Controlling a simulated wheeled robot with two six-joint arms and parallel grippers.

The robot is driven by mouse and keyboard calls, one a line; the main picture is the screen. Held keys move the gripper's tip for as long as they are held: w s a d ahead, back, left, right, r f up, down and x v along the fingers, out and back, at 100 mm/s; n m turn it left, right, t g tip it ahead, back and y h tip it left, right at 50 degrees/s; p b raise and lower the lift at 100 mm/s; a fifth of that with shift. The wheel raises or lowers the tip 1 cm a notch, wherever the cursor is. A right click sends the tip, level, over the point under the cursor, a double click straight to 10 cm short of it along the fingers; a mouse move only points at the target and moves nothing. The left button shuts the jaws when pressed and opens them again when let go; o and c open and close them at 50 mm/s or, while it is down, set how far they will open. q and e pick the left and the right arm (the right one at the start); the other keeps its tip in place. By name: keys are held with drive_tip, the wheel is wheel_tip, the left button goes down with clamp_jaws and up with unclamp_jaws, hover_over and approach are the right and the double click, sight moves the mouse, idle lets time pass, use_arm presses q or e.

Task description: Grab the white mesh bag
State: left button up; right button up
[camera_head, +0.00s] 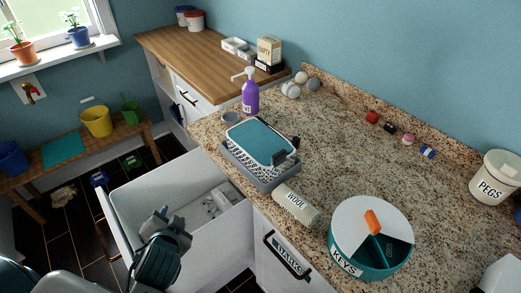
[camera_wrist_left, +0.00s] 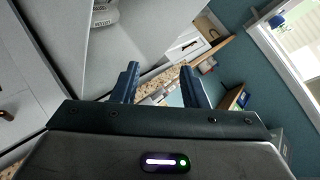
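A small pale grey-white bundle (camera_head: 218,203) lies inside the open white drawer (camera_head: 133,190), at its right end near the counter. It may be the white mesh bag, but its mesh cannot be made out. A pale item also shows at the top of the left wrist view (camera_wrist_left: 104,13), cut by the frame edge. My left gripper (camera_head: 172,222) is over the front left part of the drawer, apart from the bundle. In the left wrist view its two fingers (camera_wrist_left: 160,84) are spread with nothing between them. My right gripper is not in view.
On the granite counter stand a grey basket with a teal-topped item (camera_head: 262,142), a ribbed WOOL roll (camera_head: 297,205), a round KEYS tin (camera_head: 357,262) and a purple pump bottle (camera_head: 250,95). A closed DARKS drawer (camera_head: 270,262) is beside the open one.

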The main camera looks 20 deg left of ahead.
sight(272, 160)
use_arm(q)
drive_tip(key=w+d+r+m+t+h, duration=0.2)
drive_tip(key=w+r+m+t, duration=0.2)
drive_tip(key=r+m+t, duration=0.3)
drive_tip(key=w+d+r+m+t+h, duration=0.1)
drive_tip(key=w+d+r+m+t, duration=0.25)
drive_tip(key=r+m, duration=0.5)
drive_tip(key=w+d+f+m+g+h, duration=0.2)
drive_tip(key=d+m+h, duration=0.2)
drive_tip(key=m, duration=0.3)
drive_tip(key=w+d+f+m+g+h+p, duration=0.1)
drive_tip(key=w+d+f+m+g+h, duration=0.1)
drive_tip(key=m, duration=0.6)
drive_tip(key=w+d+f+m+g+h, duration=0.2)
drive_tip(key=w+d+m+h, duration=0.2)
drive_tip(key=d+m+h, duration=0.2)
drive_tip(key=shift+w+d+m+h+p, duration=0.1)
drive_tip(key=shift+d+m+h+p, duration=0.25)
drive_tip(key=shift+d+m, duration=0.8)
drive_tip(key=shift+w+d+r+p, duration=0.1)
drive_tip(key=shift+w+d+p, duration=0.2)
drive_tip(key=shift+w, duration=0.25)
drive_tip(key=x, duration=0.1)
drive_tip(key=p+x, duration=0.1)
drive_tip(key=x, duration=0.1)
drive_tip(key=shift+w+a, duration=0.15)
drive_tip(key=shift+w, duration=0.2)
drive_tip(key=shift+w+d+f, duration=0.25)
drive_tip(key=shift+w, duration=0.1)
